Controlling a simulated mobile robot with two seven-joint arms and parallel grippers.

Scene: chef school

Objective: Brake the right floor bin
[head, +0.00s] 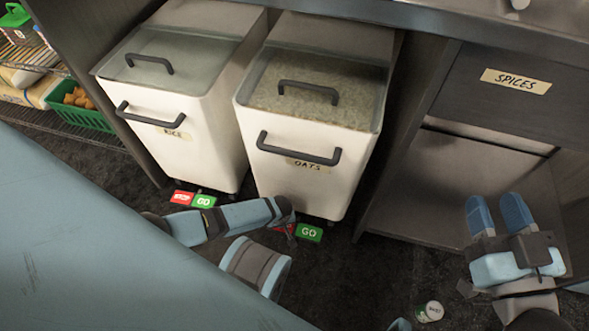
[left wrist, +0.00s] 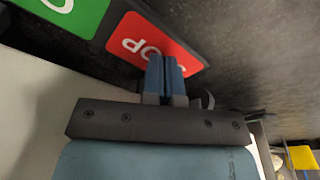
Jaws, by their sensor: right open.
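The right floor bin (head: 309,155), white with a clear lid and labelled OATS, stands under the counter. At its foot are a green GO pedal (head: 309,232) and a red STOP pedal, mostly covered by my left gripper (head: 290,222) in the head view. In the left wrist view the red STOP pedal (left wrist: 150,42) lies beside the green GO pedal (left wrist: 62,12). My left gripper (left wrist: 165,62) is shut with nothing between its fingers, tips overlapping the STOP pedal's edge; I cannot tell whether they touch. My right gripper (head: 498,212) is open and empty, off to the right.
The left bin (head: 180,130), labelled RICE, stands close beside, with its own STOP (head: 181,197) and GO (head: 204,201) pedals. A SPICES drawer cabinet (head: 500,110) is at right. A small can (head: 430,311) lies on the dark floor. A shelf with a green basket (head: 82,117) is at left.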

